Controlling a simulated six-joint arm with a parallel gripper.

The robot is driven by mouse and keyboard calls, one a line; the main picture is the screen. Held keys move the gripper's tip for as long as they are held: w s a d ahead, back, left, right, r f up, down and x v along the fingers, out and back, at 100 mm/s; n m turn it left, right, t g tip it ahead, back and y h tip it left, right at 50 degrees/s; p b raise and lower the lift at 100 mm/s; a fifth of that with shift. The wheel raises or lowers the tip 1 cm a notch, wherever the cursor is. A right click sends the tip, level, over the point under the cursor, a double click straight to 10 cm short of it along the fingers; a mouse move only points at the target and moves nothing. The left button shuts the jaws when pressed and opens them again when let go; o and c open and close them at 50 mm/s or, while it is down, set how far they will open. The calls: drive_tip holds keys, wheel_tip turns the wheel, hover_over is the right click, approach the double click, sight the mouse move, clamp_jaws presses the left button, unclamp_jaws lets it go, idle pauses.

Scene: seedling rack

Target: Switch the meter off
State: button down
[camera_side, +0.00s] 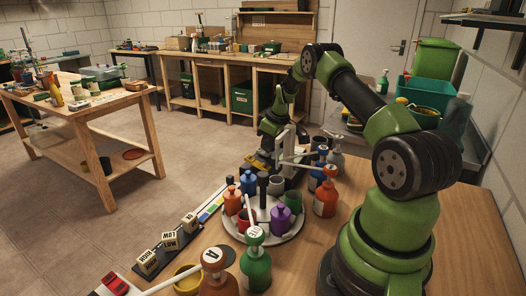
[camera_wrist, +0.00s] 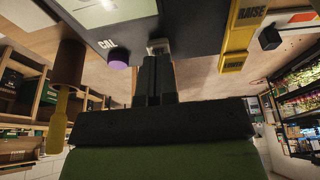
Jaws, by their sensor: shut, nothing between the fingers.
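The meter (camera_wrist: 190,18) shows in the wrist view as a dark panel with a pale screen (camera_wrist: 105,8). It has a purple knob (camera_wrist: 118,58) beside the letters CAL and a small grey switch-like part (camera_wrist: 158,46). My gripper (camera_wrist: 154,62) is shut and empty, its fingertips right at that grey part; I cannot tell whether they touch it. The switch's position is hidden by the fingers. In the side view my gripper (camera_side: 263,154) points down at the back of the bench, and the meter there is mostly hidden behind other things.
A yellow bar marked RAISE (camera_wrist: 240,38) lies right of the fingers. A brown-and-yellow handle (camera_wrist: 68,65) hangs at left. In the side view a round tray (camera_side: 297,232) of bottles and pots, an orange bottle (camera_side: 325,200) and LOW/HIGH blocks (camera_side: 168,241) crowd the bench front.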

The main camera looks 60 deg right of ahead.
drive_tip(key=shift+r, duration=3.35)
drive_tip(key=s+a+r+m+t, duration=0.2)
drive_tip(key=s+a+r, duration=0.1)
drive_tip(key=a+r, duration=1.55)
drive_tip(key=s+a+m+t+y, duration=0.1)
drive_tip(key=s+a+m+y, duration=0.1)
drive_tip(key=s+a, duration=1.1)
drive_tip(key=s, duration=0.4)
drive_tip(key=shift+s+r+t, duration=0.2)
drive_tip(key=shift+s+t, duration=0.1)
drive_tip(key=shift+t, duration=0.1)
drive_tip(key=shift+a, duration=0.1)
